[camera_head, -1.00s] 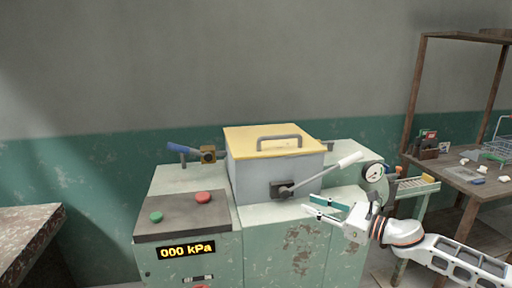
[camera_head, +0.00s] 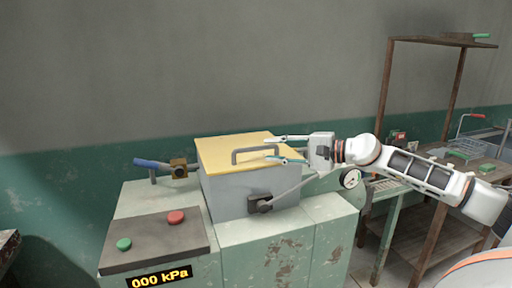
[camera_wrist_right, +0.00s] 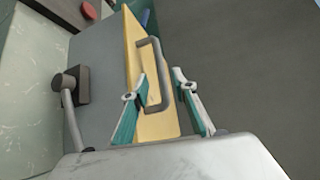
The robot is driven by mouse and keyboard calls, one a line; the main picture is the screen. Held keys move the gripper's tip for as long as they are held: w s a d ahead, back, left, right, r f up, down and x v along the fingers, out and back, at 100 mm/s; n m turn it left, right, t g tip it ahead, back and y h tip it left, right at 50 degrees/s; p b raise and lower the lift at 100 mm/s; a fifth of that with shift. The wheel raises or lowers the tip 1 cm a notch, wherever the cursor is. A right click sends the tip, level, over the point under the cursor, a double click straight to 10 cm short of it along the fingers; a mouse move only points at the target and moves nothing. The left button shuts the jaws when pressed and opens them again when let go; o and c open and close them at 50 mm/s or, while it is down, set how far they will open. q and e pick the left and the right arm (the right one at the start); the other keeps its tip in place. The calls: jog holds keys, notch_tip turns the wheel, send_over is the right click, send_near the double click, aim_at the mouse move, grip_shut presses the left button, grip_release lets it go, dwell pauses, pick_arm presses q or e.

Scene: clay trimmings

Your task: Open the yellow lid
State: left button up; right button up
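The yellow lid (camera_head: 222,152) lies closed on a grey box (camera_head: 228,195) set in the green machine. A grey bar handle (camera_head: 240,152) stands on the lid. My right gripper (camera_head: 275,148) is open at the lid's right side, near the right end of the handle. In the right wrist view its two fingers (camera_wrist_right: 160,112) are apart, and the lid handle (camera_wrist_right: 152,60) reaches in between them. I cannot tell if either finger touches it. My left gripper is not in view.
A control panel with a green button (camera_head: 124,244) and a red button (camera_head: 177,217) is front left. A blue-handled valve (camera_head: 155,164) stands left of the box. A gauge (camera_head: 350,179) and a wooden shelf (camera_head: 382,110) are at the right.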

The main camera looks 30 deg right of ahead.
aim_at(258, 148)
jog(key=shift+w+a+r+p, duration=0.2)
jog(key=shift+w+a+p, duration=0.2)
jog(key=shift+w+a, duration=0.15)
jog(key=p+x, duration=0.2)
jog(key=x, duration=0.1)
jog(key=shift+w+a+f, duration=0.15)
jog(key=shift+w, duration=0.2)
jog(key=shift+w+a+f, duration=0.25)
jog(key=shift+w, duration=0.15)
grip_shut()
